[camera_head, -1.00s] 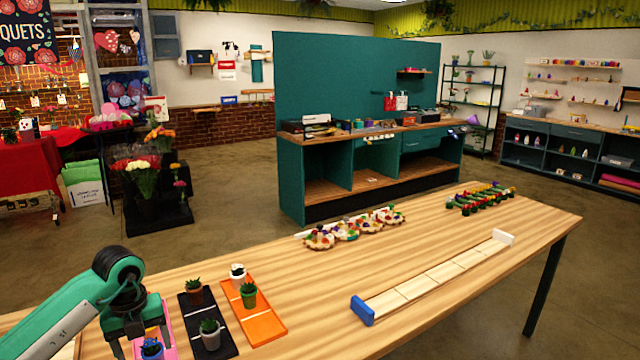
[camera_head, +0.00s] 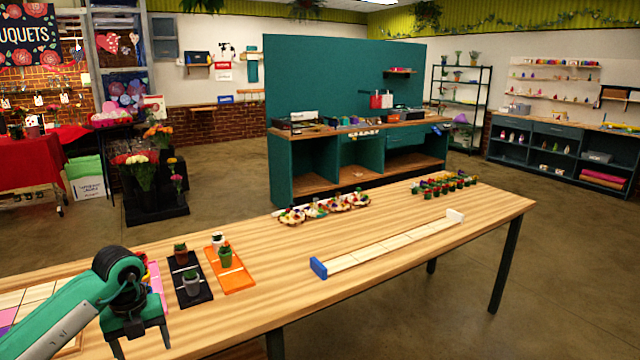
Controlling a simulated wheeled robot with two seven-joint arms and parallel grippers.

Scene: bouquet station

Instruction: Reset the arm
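My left gripper (camera_head: 140,342) is at the lower left, over the wooden table near its front side. Its two fingers are spread, and only table surface shows between them. Its arm comes in from the left edge. A pink tray (camera_head: 156,283) is mostly hidden behind the gripper. A black tray (camera_head: 193,302) holds two potted plants (camera_head: 192,284), and an orange tray (camera_head: 238,280) beside it has a potted plant (camera_head: 225,256) and a white pot (camera_head: 218,240). My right gripper is not in view.
The wooden table (camera_head: 290,305) has a long pale board (camera_head: 390,244) with a blue end. Flower-filled dishes (camera_head: 330,207) and a row of small potted flowers (camera_head: 443,185) sit along its back. A sectioned tray (camera_head: 35,295) is partly behind my arm. Bare table lies right of the gripper.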

